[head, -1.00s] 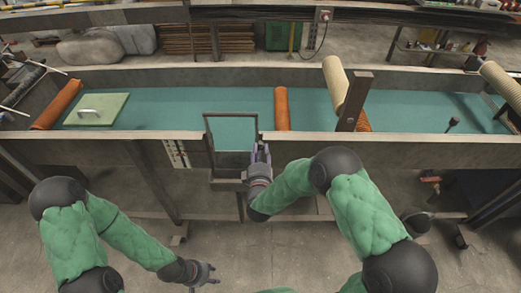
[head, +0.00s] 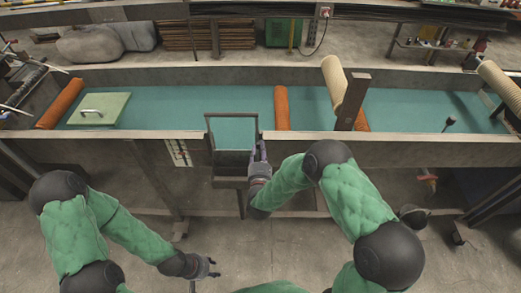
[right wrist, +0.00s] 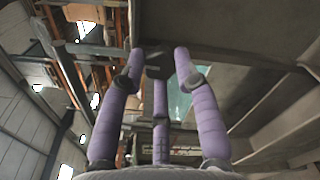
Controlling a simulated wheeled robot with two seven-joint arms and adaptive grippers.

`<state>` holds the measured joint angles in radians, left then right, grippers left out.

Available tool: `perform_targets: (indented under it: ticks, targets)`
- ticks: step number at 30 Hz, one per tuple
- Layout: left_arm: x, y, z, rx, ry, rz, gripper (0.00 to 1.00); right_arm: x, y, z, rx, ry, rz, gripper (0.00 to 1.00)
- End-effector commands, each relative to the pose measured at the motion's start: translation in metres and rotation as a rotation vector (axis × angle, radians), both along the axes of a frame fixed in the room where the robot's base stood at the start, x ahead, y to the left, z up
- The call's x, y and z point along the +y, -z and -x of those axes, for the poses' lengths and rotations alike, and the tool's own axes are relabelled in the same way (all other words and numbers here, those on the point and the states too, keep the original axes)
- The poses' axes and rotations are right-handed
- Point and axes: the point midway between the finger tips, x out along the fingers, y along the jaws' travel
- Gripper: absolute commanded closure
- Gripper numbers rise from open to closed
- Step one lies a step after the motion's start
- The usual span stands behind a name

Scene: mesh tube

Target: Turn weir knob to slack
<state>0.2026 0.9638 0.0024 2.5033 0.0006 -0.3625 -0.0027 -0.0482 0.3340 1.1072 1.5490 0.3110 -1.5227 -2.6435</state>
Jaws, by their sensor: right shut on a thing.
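The weir is a dark rectangular frame (head: 231,116) at the near wall of the channel, with a grey panel (head: 231,163) low in it. My right gripper (head: 258,152) is at the frame's right post. In the right wrist view its purple fingers (right wrist: 158,80) close around a small dark block, which I take to be the weir knob (right wrist: 157,60). Fingers and wrist hide the knob in the head view, so its setting cannot be read. My left gripper (head: 210,268) is low at the front, away from the weir, empty, its fingers apart.
The long channel has a teal bed (head: 200,100) crossed by orange-brown rolls (head: 282,108). A green lid with a handle (head: 99,109) lies at the left. A beige roll (head: 335,82) and a dark post (head: 353,103) stand right of the weir. Floor in front is open.

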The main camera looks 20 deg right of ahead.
Motion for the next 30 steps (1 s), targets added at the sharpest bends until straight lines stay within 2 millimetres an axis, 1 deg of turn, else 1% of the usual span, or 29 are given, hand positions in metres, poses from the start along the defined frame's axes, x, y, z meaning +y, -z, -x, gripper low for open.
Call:
perform_targets:
  ticks: [9,23,24,26,27,30]
  targets:
    - [0.0,-0.0029,0.0,0.0,0.0,0.0,0.6,0.0013,0.0002,-0.0004,0.028,-0.004,0.095,1.0]
    - [0.0,-0.0031,0.0,0.0,0.0,0.0,0.6,0.0014,0.001,0.0,0.034,-0.004,0.108,1.0]
    - [0.0,-0.0031,0.0,0.0,0.0,0.0,0.6,0.0015,0.0011,0.0001,0.034,-0.004,0.108,0.65]
    - [0.0,-0.003,0.0,0.0,0.0,0.0,0.6,0.0013,0.0012,0.0001,0.034,-0.004,0.108,0.48]
    - [0.0,-0.003,0.0,0.0,0.0,0.0,0.6,0.0013,0.0011,0.0002,0.033,-0.004,0.108,0.44]
    - [0.0,-0.0031,0.0,0.0,0.0,0.0,0.6,0.0008,0.001,0.0002,0.033,-0.002,0.107,0.44]
